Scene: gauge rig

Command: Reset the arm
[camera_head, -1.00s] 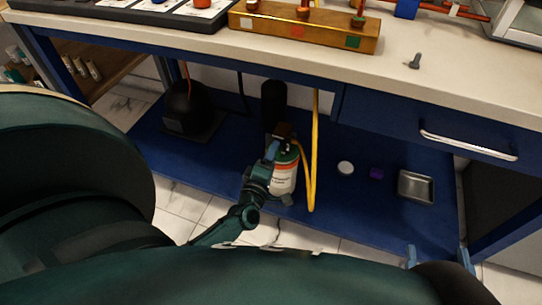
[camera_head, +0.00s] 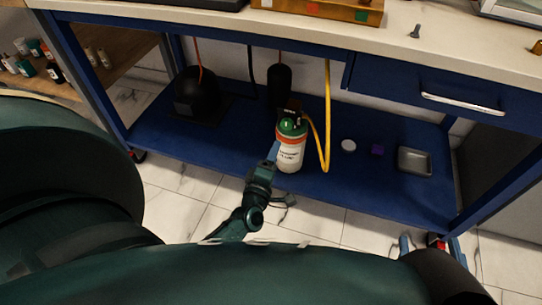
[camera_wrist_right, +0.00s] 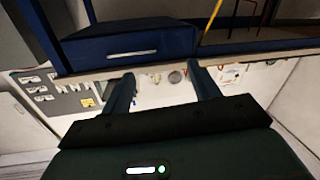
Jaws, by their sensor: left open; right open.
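My left gripper (camera_head: 276,172) is in the middle of the head view, at the front of the blue lower shelf (camera_head: 240,150). It is open, with one bluish fingertip beside the lower left of a white canister with a green top and orange band (camera_head: 291,152). I cannot tell whether it touches the canister, and nothing shows held.
A yellow hose (camera_head: 326,120) hangs beside the canister. A black domed object (camera_head: 196,93) stands left on the shelf. A white disc (camera_head: 348,146), purple block (camera_head: 377,150) and metal tray (camera_head: 414,160) lie right. The worktop (camera_head: 210,22) and a drawer (camera_head: 440,95) overhang the shelf.

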